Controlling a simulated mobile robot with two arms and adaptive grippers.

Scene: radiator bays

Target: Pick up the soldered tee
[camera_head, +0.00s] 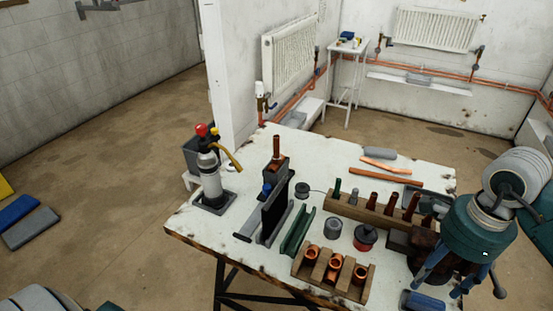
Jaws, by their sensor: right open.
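I cannot tell for sure which piece is the soldered tee. A copper pipe (277,146) stands upright in a dark clamp (275,170) at the table's back left; its joint is too small to make out. Several copper fittings (335,265) sit in a wooden holder (319,285) at the front of the table. My right gripper (438,286), with blue fingers, is open over the table's front right corner, well right of the clamp and the fittings. A dark brown thing shows behind its fingers; I cannot tell what it is. My left gripper is not in view.
A gas torch (211,178) stands at the left end of the white table (230,235). A wooden rack (368,215) of upright tools, a green channel (297,231) and small tins (333,228) crowd the middle. Copper pipes (385,176) lie at the back.

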